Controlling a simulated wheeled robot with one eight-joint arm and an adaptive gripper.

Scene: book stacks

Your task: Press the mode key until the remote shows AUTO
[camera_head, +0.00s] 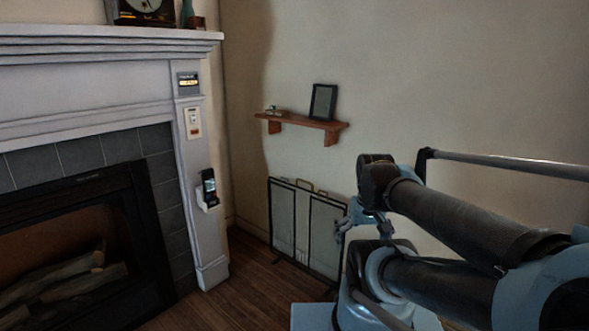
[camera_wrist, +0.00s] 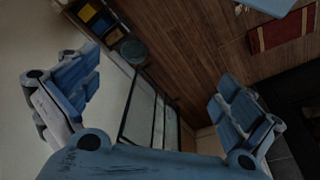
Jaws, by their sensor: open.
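The remote (camera_head: 209,186) is a small dark handset with a lit screen. It stands upright in a white holder (camera_head: 207,205) on the fireplace pillar in the head view. Its screen text and keys are too small to read. A small panel with a glowing amber display (camera_head: 188,82) sits higher on the same pillar. My gripper (camera_wrist: 155,95) is open and empty in the wrist view, with its two blue fingers wide apart. In the head view, my arm's end is to the right of the remote and well apart from it. The wrist view does not show the remote.
A white switch plate (camera_head: 192,122) is between display and remote. A wooden shelf (camera_head: 299,121) with a dark frame (camera_head: 323,102) is on the wall. A folding fire screen (camera_head: 325,238) stands below. The fireplace (camera_head: 60,258) is at left. Wood floor (camera_head: 258,290) is clear before the pillar.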

